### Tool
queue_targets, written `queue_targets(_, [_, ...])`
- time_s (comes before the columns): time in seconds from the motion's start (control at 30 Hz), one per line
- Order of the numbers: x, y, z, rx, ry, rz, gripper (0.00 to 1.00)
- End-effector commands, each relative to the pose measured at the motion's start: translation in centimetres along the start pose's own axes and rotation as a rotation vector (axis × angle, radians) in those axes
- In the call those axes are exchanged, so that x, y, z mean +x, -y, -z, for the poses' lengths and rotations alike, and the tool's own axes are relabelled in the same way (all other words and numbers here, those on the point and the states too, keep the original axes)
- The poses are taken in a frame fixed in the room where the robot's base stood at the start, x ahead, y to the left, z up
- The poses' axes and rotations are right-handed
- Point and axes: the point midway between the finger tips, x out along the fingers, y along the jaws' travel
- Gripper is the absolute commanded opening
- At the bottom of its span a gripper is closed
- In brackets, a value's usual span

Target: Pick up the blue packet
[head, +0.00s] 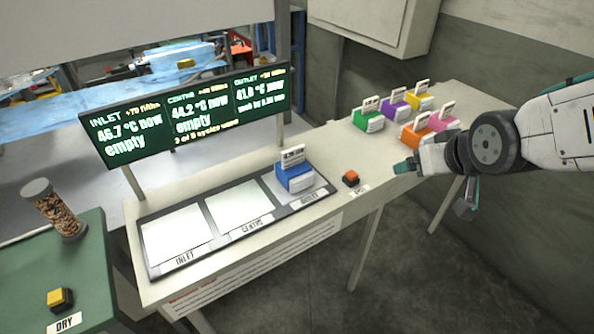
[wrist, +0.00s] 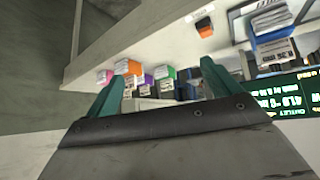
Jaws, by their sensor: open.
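The blue packet (head: 295,178) stands upright on the pad marked OUTLET at the right end of the dark tray (head: 150,268), with a white tag card on top. In the wrist view the blue packet (wrist: 272,42) shows at the upper right, outside the space between my fingers. My gripper (head: 434,188) is at the right, beyond the red button and well apart from the packet. In the wrist view my gripper (wrist: 163,88) has its two teal fingers spread, with nothing held between them.
Several other packets, including green (head: 367,120), orange (head: 415,134) and pink (head: 442,121), stand at the bench's far right. A red button (head: 350,178) sits between the tray and my gripper. A display (head: 190,110) stands behind the tray; the INLET and CENTRE pads are bare.

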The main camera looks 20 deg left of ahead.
Motion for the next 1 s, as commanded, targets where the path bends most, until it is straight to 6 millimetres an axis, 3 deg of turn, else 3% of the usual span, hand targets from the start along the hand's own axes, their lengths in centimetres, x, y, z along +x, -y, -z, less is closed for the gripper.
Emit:
queue_targets(0.03, [2.4,2.4,0.6,-0.04,-0.047,0.036,0.89])
queue_targets(0.2, [7.8,10.9,2.4,-0.145,-0.264,0.19,0.89])
queue_targets(0.3, [9.6,15.3,2.3,-0.18,-0.369,0.272,0.89])
queue_targets(0.4, [10.4,18.2,2.0,-0.197,-0.442,0.332,0.89])
queue_targets(0.6, [10.7,20.9,1.7,-0.209,-0.508,0.389,0.89])
queue_targets(0.77, [11.1,21.2,1.9,-0.209,-0.516,0.393,0.89])
queue_targets(1.0, [13.2,22.4,2.9,-0.209,-0.515,0.392,0.89])
